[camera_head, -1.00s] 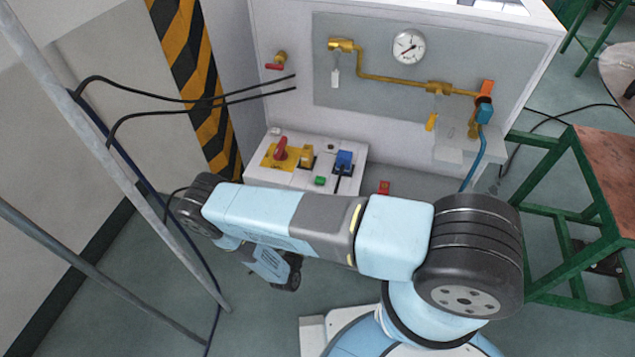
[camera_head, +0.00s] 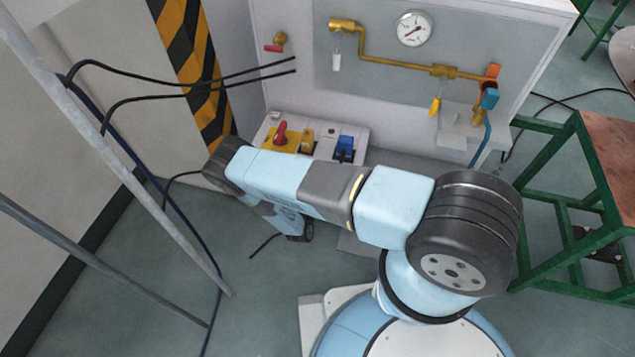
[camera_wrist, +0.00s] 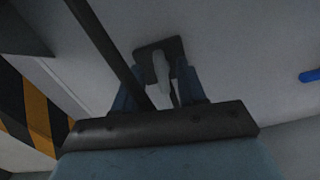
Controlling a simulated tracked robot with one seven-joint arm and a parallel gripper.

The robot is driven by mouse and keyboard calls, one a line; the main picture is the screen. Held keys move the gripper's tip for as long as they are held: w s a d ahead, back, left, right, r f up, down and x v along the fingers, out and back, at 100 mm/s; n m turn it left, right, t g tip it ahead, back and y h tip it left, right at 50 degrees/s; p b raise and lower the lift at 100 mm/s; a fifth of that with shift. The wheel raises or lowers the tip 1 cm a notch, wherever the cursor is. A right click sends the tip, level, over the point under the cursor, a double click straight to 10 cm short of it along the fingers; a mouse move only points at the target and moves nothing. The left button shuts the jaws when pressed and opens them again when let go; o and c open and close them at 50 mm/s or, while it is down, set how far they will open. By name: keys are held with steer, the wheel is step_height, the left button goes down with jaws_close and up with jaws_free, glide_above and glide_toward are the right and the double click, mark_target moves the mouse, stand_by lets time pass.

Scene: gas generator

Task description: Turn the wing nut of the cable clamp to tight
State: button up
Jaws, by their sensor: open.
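In the wrist view, my gripper (camera_wrist: 158,72) is open, with one dark blue finger on each side of a small pale grey upright piece that looks like the wing nut (camera_wrist: 162,68). It stands in front of a dark square plate (camera_wrist: 150,49), apparently the cable clamp, on a pale panel. The fingers look apart from the wing; contact cannot be made out in the dim picture. A black cable (camera_wrist: 108,45) runs diagonally past the left finger. In the head view, my arm hides the gripper, and I cannot make out the clamp.
A white panel box (camera_head: 354,152) with a red knob (camera_head: 281,131) and a blue plug (camera_head: 344,147) stands behind my arm. Brass piping (camera_head: 400,66) and a gauge (camera_head: 413,28) are on the cabinet. A green-framed table (camera_head: 548,180) stands right; grey poles (camera_head: 150,185) stand left.

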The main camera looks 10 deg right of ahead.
steer(key=shift+x, duration=1.1)
jaws_close()
steer(key=shift+d, duration=0.15)
